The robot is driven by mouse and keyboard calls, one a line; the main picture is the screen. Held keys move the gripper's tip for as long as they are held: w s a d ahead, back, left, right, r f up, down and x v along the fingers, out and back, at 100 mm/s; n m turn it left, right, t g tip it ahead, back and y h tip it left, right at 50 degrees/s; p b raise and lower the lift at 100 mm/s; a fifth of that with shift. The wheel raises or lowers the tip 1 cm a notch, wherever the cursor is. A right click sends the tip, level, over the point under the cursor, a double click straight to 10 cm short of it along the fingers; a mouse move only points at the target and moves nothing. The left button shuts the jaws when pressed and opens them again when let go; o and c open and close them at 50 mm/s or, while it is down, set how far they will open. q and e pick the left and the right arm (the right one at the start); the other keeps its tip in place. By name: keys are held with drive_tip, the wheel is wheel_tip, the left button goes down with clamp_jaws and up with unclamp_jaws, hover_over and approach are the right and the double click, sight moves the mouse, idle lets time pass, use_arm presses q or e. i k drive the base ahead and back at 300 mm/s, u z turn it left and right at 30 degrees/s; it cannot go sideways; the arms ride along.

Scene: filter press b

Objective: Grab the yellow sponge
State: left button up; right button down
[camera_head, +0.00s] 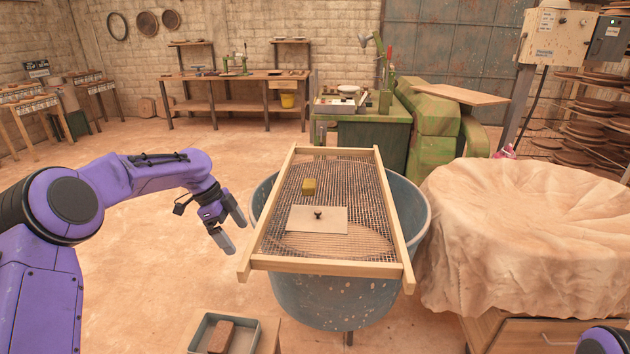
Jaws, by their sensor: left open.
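The yellow sponge (309,187) is a small block lying on the wire mesh of a wooden-framed screen (350,267). The screen rests across the top of a round blue-grey tub (330,303). A pale flat board (300,220) with a small dark object on it lies on the mesh just in front of the sponge. My left gripper (233,233) is open and empty, left of the screen frame and apart from it, with its fingers pointing down and to the right. My right gripper is not in view; only a bit of my right arm shows at the bottom right corner.
A cloth-covered table (530,235) stands close to the right of the tub. A grey tray (240,338) with a brown block (221,337) is at the bottom, left of the tub. A green machine (430,130) stands behind the screen. The floor left of the tub is open.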

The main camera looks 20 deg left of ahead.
sight(309, 185)
drive_tip(key=i, duration=1.55)
